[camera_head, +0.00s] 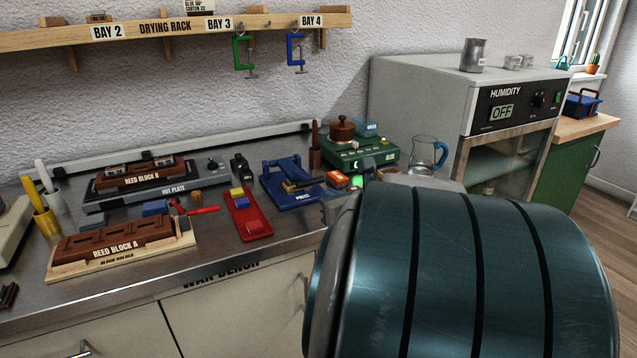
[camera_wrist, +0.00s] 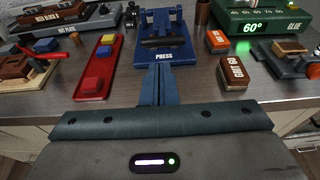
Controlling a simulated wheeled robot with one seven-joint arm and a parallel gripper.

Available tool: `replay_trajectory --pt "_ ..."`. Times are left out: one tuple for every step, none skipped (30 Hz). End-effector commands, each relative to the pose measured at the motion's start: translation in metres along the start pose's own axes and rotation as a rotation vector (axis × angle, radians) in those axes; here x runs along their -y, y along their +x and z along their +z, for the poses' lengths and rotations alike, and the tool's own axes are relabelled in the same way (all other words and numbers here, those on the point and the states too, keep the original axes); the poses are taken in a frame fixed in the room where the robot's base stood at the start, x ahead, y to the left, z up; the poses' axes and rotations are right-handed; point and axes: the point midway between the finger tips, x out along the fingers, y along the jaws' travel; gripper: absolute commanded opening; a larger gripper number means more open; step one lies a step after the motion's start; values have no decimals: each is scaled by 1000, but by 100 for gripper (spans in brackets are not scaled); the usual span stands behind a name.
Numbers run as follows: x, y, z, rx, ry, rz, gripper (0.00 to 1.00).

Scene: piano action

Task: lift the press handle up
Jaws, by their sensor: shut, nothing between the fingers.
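The blue press (camera_head: 290,190) stands on the steel bench, and it also shows at the top middle of the wrist view (camera_wrist: 166,58). Its front carries the word PRESS. A dark bar, which looks like the press handle (camera_wrist: 172,41), lies low across the front of the press. My gripper (camera_wrist: 160,68) is shut and empty. Its blue fingers point at the front edge of the press and overlap it in the wrist view; I cannot tell whether they touch.
A red tray (camera_wrist: 88,91) with coloured blocks lies left of the press. An orange box (camera_wrist: 217,41) and a brown-and-white box (camera_wrist: 232,72) stand to its right. The green glue heater (camera_head: 365,153) is behind them. Reed block A (camera_head: 115,238) is further left.

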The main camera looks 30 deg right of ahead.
Motion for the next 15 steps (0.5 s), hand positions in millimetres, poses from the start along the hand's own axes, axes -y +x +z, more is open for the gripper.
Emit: replay_trajectory --pt "0 -8 -2 1 1 -1 0" --pt "0 -12 -4 1 1 -2 0" --pt "0 -16 -5 0 0 -1 0" --pt "0 -19 -7 0 0 -1 0" --pt "0 -21 -8 0 1 -1 0" --pt "0 -23 -8 1 1 -1 0" --pt "0 -25 -9 1 1 -1 0" --pt "0 -26 -9 1 1 -1 0" --pt "0 -26 -10 1 1 -1 0" --pt "0 -27 -10 0 1 -1 0" --pt "0 -27 -10 0 1 -1 0" --pt "1 -27 -10 0 1 -2 0" --pt "1 -27 -10 0 1 -2 0" --pt "1 -27 -10 0 1 -2 0" --pt "1 -27 -10 0 1 -2 0"
